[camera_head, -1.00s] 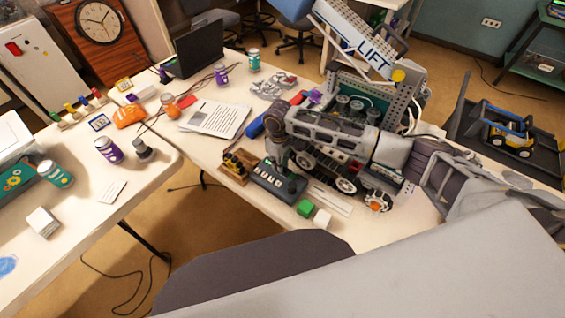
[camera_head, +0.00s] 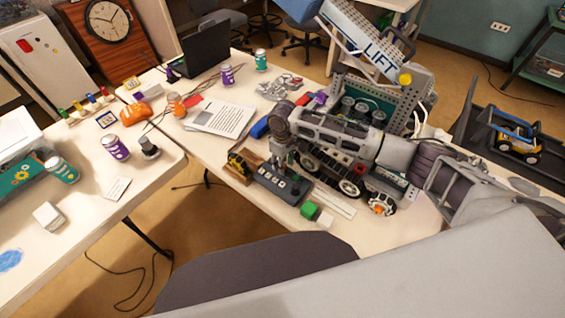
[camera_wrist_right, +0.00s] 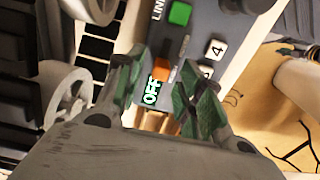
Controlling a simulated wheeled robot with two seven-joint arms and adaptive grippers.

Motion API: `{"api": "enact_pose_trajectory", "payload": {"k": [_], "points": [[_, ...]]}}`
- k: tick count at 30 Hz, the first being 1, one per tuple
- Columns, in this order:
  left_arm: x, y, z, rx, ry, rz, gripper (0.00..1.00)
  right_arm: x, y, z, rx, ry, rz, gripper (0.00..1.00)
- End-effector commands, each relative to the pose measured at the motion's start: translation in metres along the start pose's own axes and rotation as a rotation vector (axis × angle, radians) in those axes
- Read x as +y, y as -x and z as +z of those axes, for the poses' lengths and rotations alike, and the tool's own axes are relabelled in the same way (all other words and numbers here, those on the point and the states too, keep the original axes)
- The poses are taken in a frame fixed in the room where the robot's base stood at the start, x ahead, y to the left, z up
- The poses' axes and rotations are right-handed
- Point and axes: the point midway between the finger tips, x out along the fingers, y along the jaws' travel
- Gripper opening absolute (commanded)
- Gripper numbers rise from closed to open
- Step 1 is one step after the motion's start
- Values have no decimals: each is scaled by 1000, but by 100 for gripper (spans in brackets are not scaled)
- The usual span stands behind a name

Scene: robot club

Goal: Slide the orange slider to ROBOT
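A dark control box (camera_head: 266,190) lies on the near table in the head view. The right wrist view shows its grey face (camera_wrist_right: 218,20) close up. The orange slider (camera_wrist_right: 161,69) sits there beside a lit OFF label (camera_wrist_right: 152,92). My right gripper (camera_wrist_right: 162,72) is open, with its green-padded fingers on either side of the slider; I cannot tell whether they touch it. In the head view my right gripper (camera_head: 284,158) is over the far side of the box and hides part of it. No ROBOT label is readable. My left gripper is not in view.
A green button (camera_wrist_right: 180,13) and white numbered keys (camera_wrist_right: 215,50) are close to the fingers. A wheeled robot model (camera_head: 350,187) stands right beside the box, under my right forearm.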

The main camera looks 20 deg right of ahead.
Motion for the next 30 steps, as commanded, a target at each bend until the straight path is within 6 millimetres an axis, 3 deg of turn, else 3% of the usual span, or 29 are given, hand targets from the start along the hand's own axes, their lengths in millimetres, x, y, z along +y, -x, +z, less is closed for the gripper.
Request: {"api": "enact_pose_trajectory", "payload": {"k": [8, 24, 30], "points": [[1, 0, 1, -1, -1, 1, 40, 1, 24, -1, 3, 0, 1, 38], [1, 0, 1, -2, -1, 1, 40, 0, 100, -2, 3, 0, 0, 38], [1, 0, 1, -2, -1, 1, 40, 0, 115, -2, 3, 1, 1, 38]]}}
